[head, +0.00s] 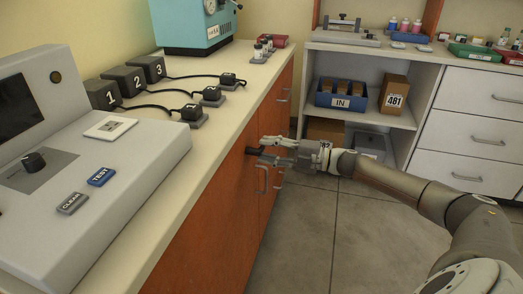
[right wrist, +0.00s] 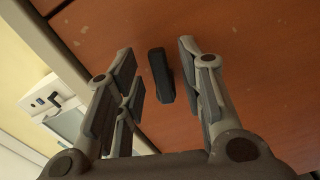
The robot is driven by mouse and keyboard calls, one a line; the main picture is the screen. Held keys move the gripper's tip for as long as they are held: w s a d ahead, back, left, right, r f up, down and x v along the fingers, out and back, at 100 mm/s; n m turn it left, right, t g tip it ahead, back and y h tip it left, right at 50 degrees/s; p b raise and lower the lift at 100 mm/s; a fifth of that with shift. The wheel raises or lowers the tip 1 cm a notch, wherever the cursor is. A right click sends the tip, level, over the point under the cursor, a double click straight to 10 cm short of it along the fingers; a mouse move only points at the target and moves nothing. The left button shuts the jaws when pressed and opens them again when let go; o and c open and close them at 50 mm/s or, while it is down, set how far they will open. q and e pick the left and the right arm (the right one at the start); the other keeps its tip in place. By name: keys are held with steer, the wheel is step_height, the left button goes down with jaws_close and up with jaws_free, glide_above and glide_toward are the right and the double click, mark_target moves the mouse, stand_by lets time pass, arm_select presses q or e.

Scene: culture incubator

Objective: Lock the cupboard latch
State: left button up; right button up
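The cupboard has orange-brown wooden doors (head: 220,200) under the left counter. A small dark latch (head: 253,151) sticks out near the top of the doors. In the right wrist view the latch (right wrist: 160,75) is an upright black bar, slightly tilted, on the wooden front. My right gripper (head: 270,149) is at the cupboard front. Its fingers are open, one on each side of the latch, with a visible gap on both sides in the right wrist view (right wrist: 156,72). My left gripper is not in view.
Metal door handles (head: 262,180) sit just below the latch. The counter (head: 215,112) overhangs the doors and carries a grey console (head: 120,170) and black numbered boxes (head: 125,80). A shelf unit with white drawers (head: 475,130) stands at the back right. The tiled floor (head: 320,240) is clear.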

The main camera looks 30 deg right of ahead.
steer(key=shift+x, duration=1.2)
jaws_close()
